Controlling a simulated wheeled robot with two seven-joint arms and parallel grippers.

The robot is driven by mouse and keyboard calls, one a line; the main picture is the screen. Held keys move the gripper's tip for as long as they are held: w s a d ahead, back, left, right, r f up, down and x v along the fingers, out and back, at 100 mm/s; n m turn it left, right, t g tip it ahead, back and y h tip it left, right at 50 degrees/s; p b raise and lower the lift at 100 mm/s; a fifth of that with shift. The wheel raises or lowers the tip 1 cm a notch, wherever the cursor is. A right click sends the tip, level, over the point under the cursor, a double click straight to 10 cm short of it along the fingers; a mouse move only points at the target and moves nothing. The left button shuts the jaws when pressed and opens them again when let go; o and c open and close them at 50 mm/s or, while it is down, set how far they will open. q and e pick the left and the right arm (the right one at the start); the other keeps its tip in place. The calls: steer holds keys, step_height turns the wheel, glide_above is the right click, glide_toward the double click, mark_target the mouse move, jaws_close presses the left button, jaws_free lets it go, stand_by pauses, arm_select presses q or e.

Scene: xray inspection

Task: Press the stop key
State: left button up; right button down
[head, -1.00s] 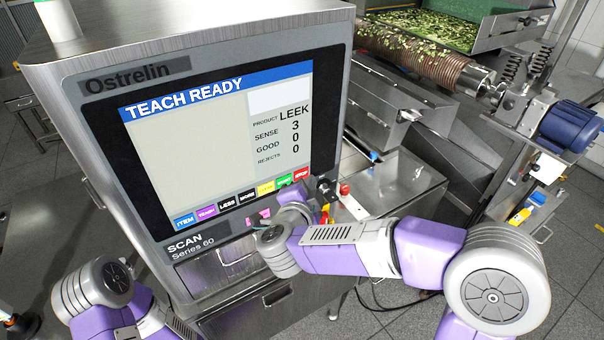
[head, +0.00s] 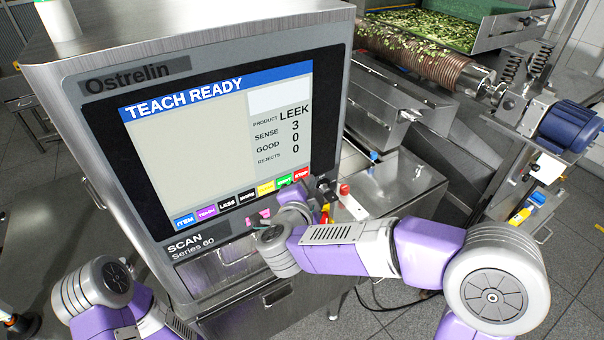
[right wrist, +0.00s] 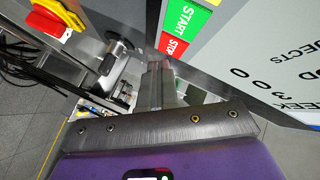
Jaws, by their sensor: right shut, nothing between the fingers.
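The red stop key (head: 302,174) is at the right end of the key row under the screen, beside the green start key (head: 285,181). In the right wrist view the stop key (right wrist: 173,45) lies just beyond my closed fingertips. My right gripper (head: 324,187) is in front of the panel's lower right corner, close to the stop key. In the right wrist view the gripper (right wrist: 160,68) is shut and empty. I cannot tell whether it touches the key. My left arm shows at lower left, its gripper out of view.
The screen (head: 200,150) reads TEACH READY. A red and yellow switch (right wrist: 55,15) sits near the gripper in the right wrist view. A steel conveyor section (head: 400,185) stands right of the cabinet. Grey floor is open at the lower right.

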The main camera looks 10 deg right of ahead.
steer(key=shift+w+a, duration=0.1)
steer(key=shift+w, duration=0.05)
steer(key=shift+w+a, duration=0.1)
steer(key=shift+w, duration=0.2)
steer(key=shift+w, duration=0.15)
stand_by(0.4)
steer(key=shift+s, duration=0.65)
steer(key=shift+d, duration=0.2)
steer(key=s, duration=0.2)
steer(key=s+d, duration=0.2)
steer(key=s, duration=0.1)
steer(key=shift+s, duration=0.3)
